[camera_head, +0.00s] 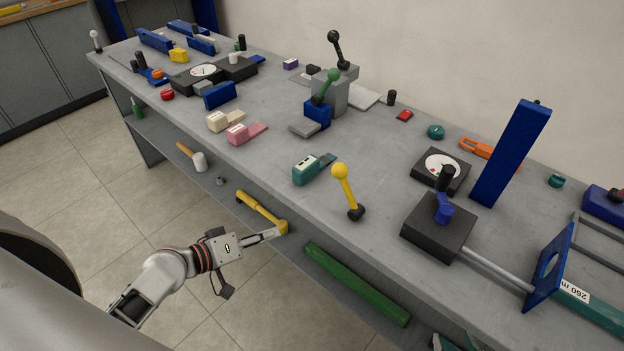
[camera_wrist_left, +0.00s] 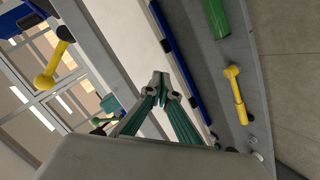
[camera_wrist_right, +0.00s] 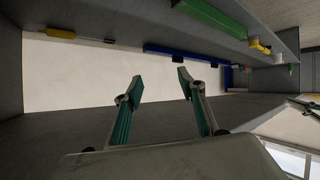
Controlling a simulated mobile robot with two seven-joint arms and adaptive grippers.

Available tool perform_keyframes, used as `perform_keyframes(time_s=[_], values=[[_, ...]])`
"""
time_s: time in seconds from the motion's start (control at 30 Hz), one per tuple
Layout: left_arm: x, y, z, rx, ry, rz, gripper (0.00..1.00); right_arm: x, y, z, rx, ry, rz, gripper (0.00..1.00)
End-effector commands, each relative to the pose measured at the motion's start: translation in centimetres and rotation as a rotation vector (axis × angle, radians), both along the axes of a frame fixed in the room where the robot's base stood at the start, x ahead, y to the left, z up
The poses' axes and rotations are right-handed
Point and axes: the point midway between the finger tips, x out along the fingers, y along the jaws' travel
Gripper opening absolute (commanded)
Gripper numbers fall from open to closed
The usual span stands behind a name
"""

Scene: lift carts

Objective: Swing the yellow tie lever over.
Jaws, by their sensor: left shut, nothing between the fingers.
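The yellow tie lever (camera_head: 346,189) stands near the front edge of the bench, its ball knob up and leaning left of its black pivot. It also shows at the upper left of the left wrist view (camera_wrist_left: 55,62). My left gripper (camera_head: 276,233) is below and left of the lever, off the bench's front edge and apart from the lever. In the left wrist view its fingertips (camera_wrist_left: 162,84) meet with nothing between them. My right gripper (camera_wrist_right: 158,86) has its fingers spread and empty, low by the underside of the bench. Only a bit of it may show at the head view's bottom edge.
A yellow handle (camera_head: 258,209) and a green bar (camera_head: 355,284) lie on the lower shelf near my left gripper. A teal block (camera_head: 311,170) sits left of the lever. A black box with a blue knob (camera_head: 437,228) stands to its right.

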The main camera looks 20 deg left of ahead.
Motion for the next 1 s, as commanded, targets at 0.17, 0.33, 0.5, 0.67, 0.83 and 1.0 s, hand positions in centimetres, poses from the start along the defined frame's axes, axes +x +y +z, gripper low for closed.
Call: perform_keyframes(time_s=[0.17, 0.33, 0.5, 0.67, 0.83, 1.0], values=[[1.8, 0.6, 1.7, -0.29, 0.05, -0.018, 0.0, -0.6, 0.1, -3.4, -0.005, 0.019, 0.007, 0.4], [2.7, 1.0, 5.1, -0.563, 0.096, -0.073, 0.0, -1.3, 0.2, -6.0, -0.01, 0.043, 0.013, 0.4], [2.9, 1.4, 8.8, -0.815, 0.148, -0.157, 0.0, -2.2, 0.3, -8.6, -0.013, 0.076, 0.019, 0.4], [2.6, 1.8, 12.0, -0.978, 0.181, -0.228, 0.0, -2.8, 0.3, -10.0, -0.016, 0.096, 0.022, 0.4], [2.4, 2.0, 13.9, -1.047, 0.191, -0.268, 0.0, -2.8, 0.3, -10.2, -0.016, 0.098, 0.024, 0.4], [3.2, 1.0, 14.7, -1.053, 0.186, -0.276, 0.0, -2.7, 0.3, -9.9, -0.017, 0.094, 0.024, 0.4]])
